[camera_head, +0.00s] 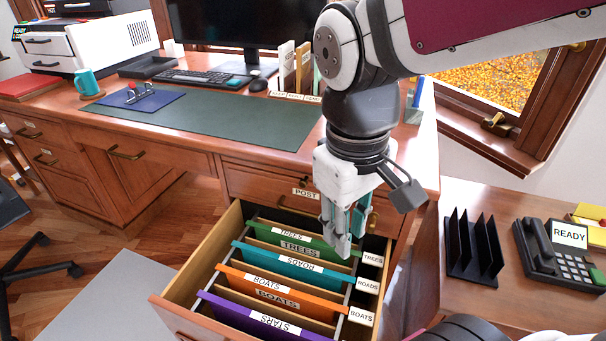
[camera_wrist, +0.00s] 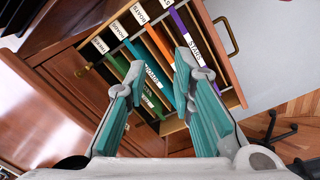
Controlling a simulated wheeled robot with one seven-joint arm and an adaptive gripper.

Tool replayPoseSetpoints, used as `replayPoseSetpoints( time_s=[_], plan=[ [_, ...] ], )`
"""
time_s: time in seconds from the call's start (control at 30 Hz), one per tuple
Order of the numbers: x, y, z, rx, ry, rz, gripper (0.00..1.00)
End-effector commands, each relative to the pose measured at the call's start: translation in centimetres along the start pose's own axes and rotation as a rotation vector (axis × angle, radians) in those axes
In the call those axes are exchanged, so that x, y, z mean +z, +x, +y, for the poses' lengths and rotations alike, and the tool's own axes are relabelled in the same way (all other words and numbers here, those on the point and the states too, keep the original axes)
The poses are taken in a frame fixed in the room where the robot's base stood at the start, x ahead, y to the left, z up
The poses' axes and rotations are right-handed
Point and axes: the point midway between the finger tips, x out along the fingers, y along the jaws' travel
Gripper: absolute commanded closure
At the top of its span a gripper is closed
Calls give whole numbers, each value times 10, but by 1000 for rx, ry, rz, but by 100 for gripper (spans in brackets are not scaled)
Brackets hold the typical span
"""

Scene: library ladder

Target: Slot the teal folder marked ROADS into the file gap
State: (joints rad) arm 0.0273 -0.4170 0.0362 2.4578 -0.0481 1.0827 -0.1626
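The teal folder (camera_head: 259,253) marked ROADS hangs in the open drawer, between the green TREES folder (camera_head: 262,234) and the orange BOATS folder (camera_head: 245,277). The teal folder also shows in the wrist view (camera_wrist: 131,49), beyond my fingers. My gripper (camera_head: 342,236) points down over the right end of the TREES and ROADS folders, hiding part of them. Its fingers are apart in the wrist view (camera_wrist: 158,80), with nothing held between them. Upright files stand in a holder (camera_head: 297,96) at the desk's back; its small labels are hard to read. I cannot tell which opening is the file gap.
The drawer (camera_head: 176,312) also holds the purple STARS folder (camera_head: 243,313). A black rack (camera_head: 468,264) with upright plates and a phone (camera_head: 550,255) stand on the right surface. A monitor (camera_head: 245,22) stands behind.

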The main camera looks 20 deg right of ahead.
Motion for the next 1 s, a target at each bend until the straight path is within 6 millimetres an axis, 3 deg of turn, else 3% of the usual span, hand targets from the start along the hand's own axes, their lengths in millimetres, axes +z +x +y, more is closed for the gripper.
replayPoseSetpoints(
  time_s=[0.2, 0.4, 1.0],
  plan=[
    [66, -21, -18, -35, 123, 20, 77],
    [97, -24, -28, -59, 179, 19, 77],
    [101, -24, -30, -63, 187, 18, 77]
  ],
)
